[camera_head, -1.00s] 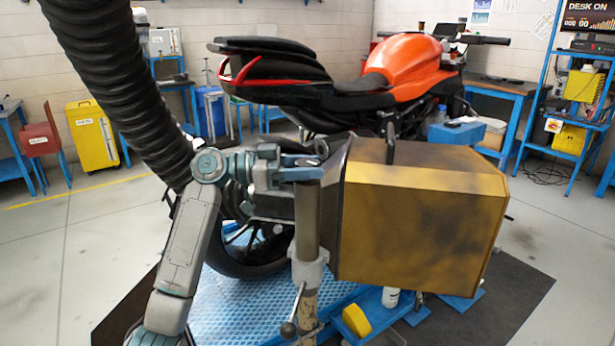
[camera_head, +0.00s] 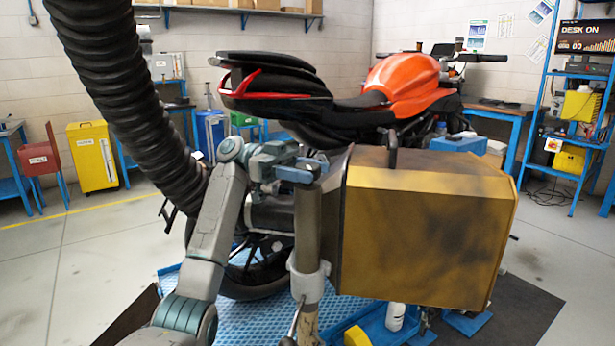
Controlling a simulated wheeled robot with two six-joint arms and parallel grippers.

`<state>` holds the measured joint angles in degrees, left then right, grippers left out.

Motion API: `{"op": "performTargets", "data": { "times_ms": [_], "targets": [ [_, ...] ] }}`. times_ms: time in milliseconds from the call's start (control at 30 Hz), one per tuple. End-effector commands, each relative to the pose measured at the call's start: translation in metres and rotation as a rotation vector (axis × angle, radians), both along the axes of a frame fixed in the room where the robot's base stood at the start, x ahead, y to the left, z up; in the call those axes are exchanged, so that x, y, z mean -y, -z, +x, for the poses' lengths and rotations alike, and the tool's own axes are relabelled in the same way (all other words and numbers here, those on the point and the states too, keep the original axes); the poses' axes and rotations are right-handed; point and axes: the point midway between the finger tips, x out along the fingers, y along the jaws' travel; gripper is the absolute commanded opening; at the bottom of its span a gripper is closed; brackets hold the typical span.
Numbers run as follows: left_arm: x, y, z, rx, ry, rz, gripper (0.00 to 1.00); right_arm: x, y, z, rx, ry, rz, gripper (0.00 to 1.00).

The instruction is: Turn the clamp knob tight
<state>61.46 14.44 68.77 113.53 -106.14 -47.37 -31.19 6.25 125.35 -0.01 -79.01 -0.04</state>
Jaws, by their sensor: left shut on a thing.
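My left gripper (camera_head: 302,171) is at the top of an upright brown post (camera_head: 308,225), just left of the gold box (camera_head: 425,235). Its blue fingers are shut at the post top. The clamp knob there is mostly hidden by the fingers, so I cannot make out its shape or how far it is turned. A grey collar (camera_head: 308,283) sits lower on the post, with a thin lever slanting down from it to a dark end at the bottom edge. My right gripper is not in view.
A motorcycle with an orange tank (camera_head: 402,83) stands close behind. A large black ribbed hose (camera_head: 125,95) hangs at the left. A white bottle (camera_head: 395,316) and a yellow block (camera_head: 356,337) are low by the blue stand. Open floor lies at both sides.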

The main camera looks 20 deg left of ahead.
Motion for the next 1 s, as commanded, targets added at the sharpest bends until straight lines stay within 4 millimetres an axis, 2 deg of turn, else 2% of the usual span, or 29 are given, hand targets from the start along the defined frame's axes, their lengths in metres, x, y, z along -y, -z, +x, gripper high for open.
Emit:
{"op": "performTargets", "data": {
  "times_ms": [300, 733, 767, 833, 867, 1000],
  "targets": [
    [0.000, 0.002, 0.000, -0.004, 0.086, 0.004, 0.24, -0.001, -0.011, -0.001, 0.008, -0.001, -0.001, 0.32],
    [0.000, 0.003, 0.000, -0.004, 0.095, 0.005, 0.24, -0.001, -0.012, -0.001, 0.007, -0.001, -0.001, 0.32],
    [0.000, 0.003, 0.000, -0.004, 0.095, 0.005, 0.48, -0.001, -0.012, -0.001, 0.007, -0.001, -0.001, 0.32],
    [0.000, 0.003, 0.000, -0.004, 0.095, 0.005, 0.62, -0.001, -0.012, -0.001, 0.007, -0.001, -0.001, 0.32],
    [0.000, 0.002, 0.000, -0.004, 0.094, 0.004, 0.67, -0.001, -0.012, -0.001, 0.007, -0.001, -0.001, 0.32],
    [0.000, 0.002, 0.000, -0.002, 0.093, 0.004, 0.67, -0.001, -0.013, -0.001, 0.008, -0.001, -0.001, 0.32]
  ]
}}
